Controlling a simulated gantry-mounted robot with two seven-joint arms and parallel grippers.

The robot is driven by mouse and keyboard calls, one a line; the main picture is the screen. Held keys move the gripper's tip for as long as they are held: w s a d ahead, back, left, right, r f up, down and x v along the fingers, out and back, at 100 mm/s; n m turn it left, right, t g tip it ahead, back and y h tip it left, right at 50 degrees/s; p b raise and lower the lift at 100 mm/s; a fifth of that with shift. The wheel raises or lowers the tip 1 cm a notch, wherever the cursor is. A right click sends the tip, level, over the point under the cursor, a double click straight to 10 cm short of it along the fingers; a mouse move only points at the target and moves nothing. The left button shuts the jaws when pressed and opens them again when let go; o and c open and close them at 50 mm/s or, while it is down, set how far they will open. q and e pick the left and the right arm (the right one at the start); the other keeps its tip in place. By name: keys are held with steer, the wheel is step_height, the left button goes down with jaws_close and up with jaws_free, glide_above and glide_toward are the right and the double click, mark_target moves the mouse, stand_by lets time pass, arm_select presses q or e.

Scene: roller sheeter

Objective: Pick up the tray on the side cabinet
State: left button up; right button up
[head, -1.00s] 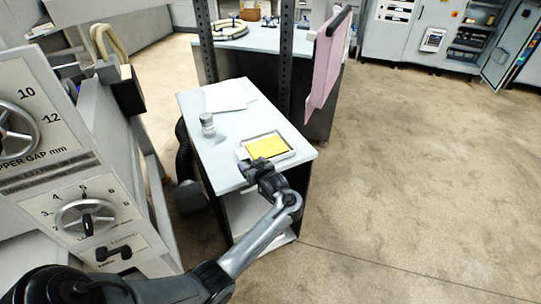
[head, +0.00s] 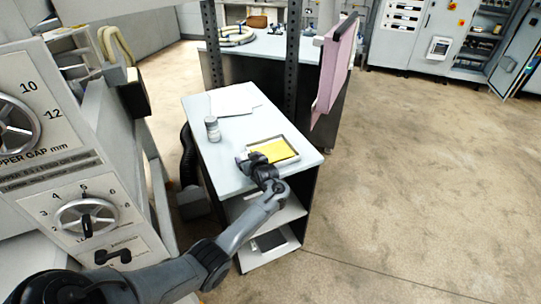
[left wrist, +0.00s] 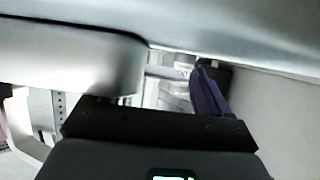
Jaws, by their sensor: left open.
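The tray (head: 297,155) is a shallow, grey-rimmed tray with a yellow sheet-like piece (head: 274,150) in it. It lies near the front right of the side cabinet's pale top (head: 233,163) in the head view. My left gripper (head: 248,162) is open at the tray's near left edge and hides that corner. I cannot tell whether its fingers touch or straddle the rim. In the left wrist view a dark finger (left wrist: 207,92) shows close up, and the tray cannot be made out there. My right gripper is not in view.
A small grey jar (head: 212,129) and white paper (head: 233,100) are on the cabinet behind the tray. A dark post (head: 293,60) and a hanging pink sheet (head: 335,70) stand behind. The sheeter's dial panel (head: 85,215) is at left. The floor at right is clear.

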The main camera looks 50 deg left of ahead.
arm_select(q)
steer(key=shift+a+f, duration=0.1)
steer(key=c, duration=1.4)
steer(key=shift+c, duration=0.2)
